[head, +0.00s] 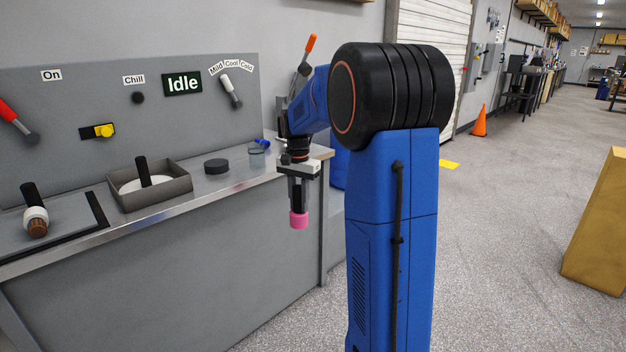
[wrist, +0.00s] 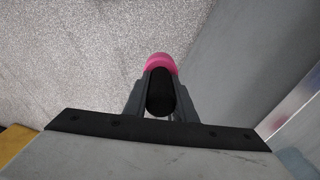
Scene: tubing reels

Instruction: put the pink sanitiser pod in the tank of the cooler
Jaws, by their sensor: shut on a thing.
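The pink sanitiser pod (head: 299,220) is held in my gripper (head: 299,205), which points down in front of the bench's right end, below the level of its top. In the wrist view the pod's pink end (wrist: 161,62) shows past a dark cylindrical part (wrist: 160,92) between the fingers of my gripper (wrist: 159,85). The floor is beneath it. The cooler is a grey bench with a back panel (head: 190,130) and an "Idle" display (head: 182,84). A square grey basin (head: 150,199) with a pale round piece and black upright handle is set on top; I cannot tell whether it is the tank.
The panel carries levers and a yellow switch (head: 103,130). Floor at right is open beside a box (head: 599,230).

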